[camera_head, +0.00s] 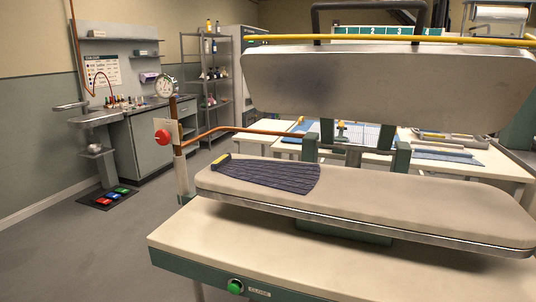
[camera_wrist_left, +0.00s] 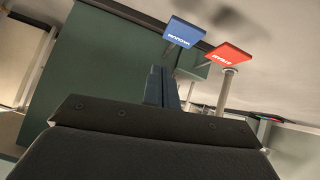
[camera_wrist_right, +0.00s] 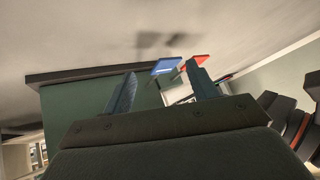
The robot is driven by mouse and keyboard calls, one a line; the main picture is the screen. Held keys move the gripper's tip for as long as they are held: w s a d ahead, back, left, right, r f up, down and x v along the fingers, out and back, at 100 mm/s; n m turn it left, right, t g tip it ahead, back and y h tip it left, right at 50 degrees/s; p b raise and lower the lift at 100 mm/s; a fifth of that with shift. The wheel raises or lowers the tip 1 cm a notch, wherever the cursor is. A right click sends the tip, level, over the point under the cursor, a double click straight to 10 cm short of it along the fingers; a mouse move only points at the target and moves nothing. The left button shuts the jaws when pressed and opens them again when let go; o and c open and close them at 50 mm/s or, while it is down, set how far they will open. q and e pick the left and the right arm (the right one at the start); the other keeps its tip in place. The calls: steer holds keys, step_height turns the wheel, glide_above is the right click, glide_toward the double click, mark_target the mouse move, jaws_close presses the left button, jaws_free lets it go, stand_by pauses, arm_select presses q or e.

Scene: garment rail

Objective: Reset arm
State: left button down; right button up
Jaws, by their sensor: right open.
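Neither of my grippers shows in the head view. In the left wrist view my left gripper (camera_wrist_left: 163,72) has its two fingers side by side with no clear gap, and nothing is seen held. In the right wrist view my right gripper (camera_wrist_right: 162,78) has its fingers wide apart with nothing between them. A blue labelled plate (camera_wrist_left: 183,31) and a red labelled plate (camera_wrist_left: 229,56) show beyond the left fingers. The blue plate (camera_wrist_right: 167,66) and red plate (camera_wrist_right: 195,61) also show beyond the right fingers.
A press stands ahead, its upper plate (camera_head: 385,80) raised above a padded bed (camera_head: 420,205). A dark striped cloth (camera_head: 270,175) lies on the bed's left part. A red button (camera_head: 162,137) is on a post at left.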

arm_select(q)
steer(key=s+f+g, duration=0.2)
steer(key=s+f, duration=0.3)
steer(key=s, duration=0.6)
steer(key=s+a+r+g+p, duration=0.1)
steer(key=r+p, duration=0.3)
steer(key=r, duration=0.8)
steer(key=s+a+r+g+y+p, duration=0.1)
steer(key=a+r+p, duration=0.3)
steer(key=r, duration=0.9)
steer(key=s+a+r+g+y+p, duration=0.1)
steer(key=r+p, duration=0.4)
steer(key=r, duration=0.8)
steer(key=shift+a+r+g+p, duration=0.15)
steer(key=shift+a+g+p, duration=0.15)
steer(key=shift+a+g, duration=0.55)
arm_select(e)
steer(key=s+d+r+g, duration=0.1)
steer(key=d+r, duration=0.1)
steer(key=r, duration=1)
steer(key=s+d+r+g+h, duration=0.1)
steer(key=d+r+g, duration=0.1)
steer(key=r, duration=1.1)
steer(key=s+d+r+g+h, duration=0.1)
steer(key=d+r, duration=0.3)
steer(key=r, duration=0.8)
steer(key=shift+s+r+g, duration=0.25)
steer(key=shift+s+g, duration=0.35)
arm_select(q)
steer(key=shift+s, duration=0.15)
